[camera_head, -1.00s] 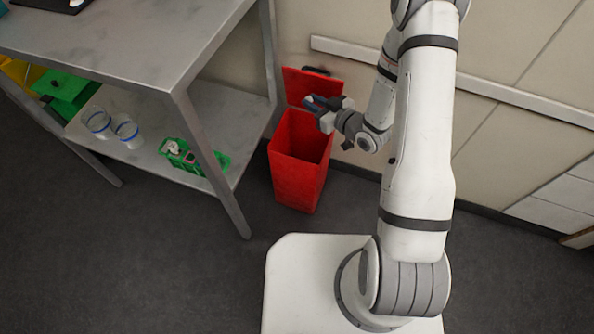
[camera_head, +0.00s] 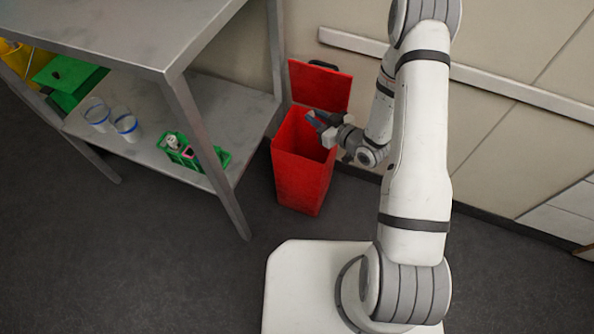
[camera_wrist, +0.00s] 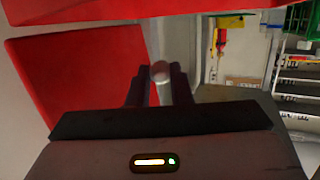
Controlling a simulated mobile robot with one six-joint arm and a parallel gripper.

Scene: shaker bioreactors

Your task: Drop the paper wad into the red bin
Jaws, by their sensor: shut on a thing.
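The red bin (camera_head: 300,180) stands on the floor beside the metal table, with its red lid (camera_head: 322,85) swung up against the wall. My gripper (camera_head: 312,121) is over the bin's opening, at about the height of the rim in the head view. In the wrist view my gripper (camera_wrist: 160,78) is shut on a small pale paper wad (camera_wrist: 160,70) between the fingertips. Red surfaces of the bin and lid (camera_wrist: 80,75) fill the left and top of that view. The wad cannot be made out in the head view.
A metal table (camera_head: 130,35) with a lower shelf stands left of the bin. A wall rail (camera_head: 480,78) runs behind my arm. The floor in front is clear.

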